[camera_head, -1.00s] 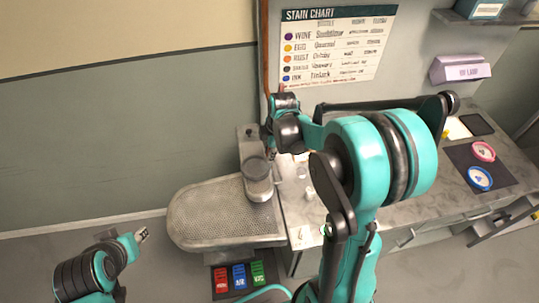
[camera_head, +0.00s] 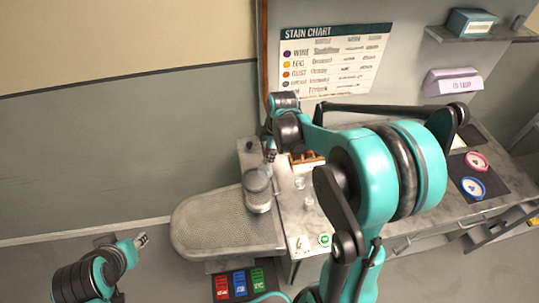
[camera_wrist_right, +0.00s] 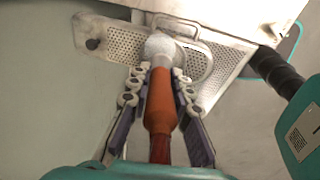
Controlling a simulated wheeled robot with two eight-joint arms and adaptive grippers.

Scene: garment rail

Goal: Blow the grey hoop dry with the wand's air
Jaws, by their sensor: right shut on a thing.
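My right gripper (camera_wrist_right: 158,95) is shut on an orange-red wand (camera_wrist_right: 160,105) in the right wrist view. The wand's pale, rounded end points at a perforated metal surface (camera_wrist_right: 110,38). In the head view my right gripper (camera_head: 270,152) is small, above a grey round piece (camera_head: 257,181) on the perforated board (camera_head: 205,222). This round piece may be the grey hoop; I cannot tell for certain. A thin metal loop (camera_wrist_right: 182,20) shows behind the wand's end. My left gripper (camera_head: 142,240) is at lower left, away from the board; its jaws are too small to read.
Red, blue and green pedals (camera_head: 240,284) lie on the floor below the board. A marble counter (camera_head: 415,215) runs right, with pink (camera_head: 477,161) and blue (camera_head: 473,188) round items. A stain chart (camera_head: 335,62) hangs behind. My right arm hides part of the counter.

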